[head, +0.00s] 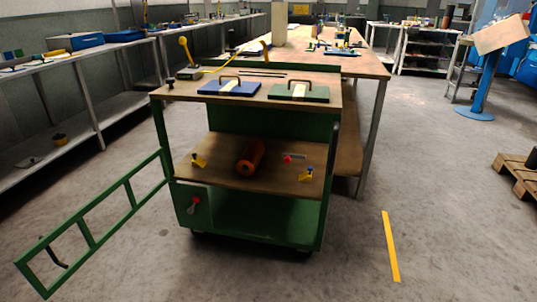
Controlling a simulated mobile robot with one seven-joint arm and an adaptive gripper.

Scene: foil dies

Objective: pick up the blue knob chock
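A small yellow wedge-like piece with a blue knob on top, which looks like the blue knob chock (306,175), lies in the head view near the front right of the green cart's middle shelf (225,175). A similar yellow piece (199,161) with a dark top lies at the left of that shelf; its knob colour is too small to tell. An orange cylinder (250,157) lies between them. A small red-ended piece (288,159) lies just behind the blue-knobbed chock. My gripper is not in view.
The cart top holds a blue plate (230,87) and a green plate (299,92), each with a handle. A green ladder-like frame (90,230) juts out left of the cart. A long workbench (370,65) stands behind. The floor at front right is clear, with a yellow strip (391,246).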

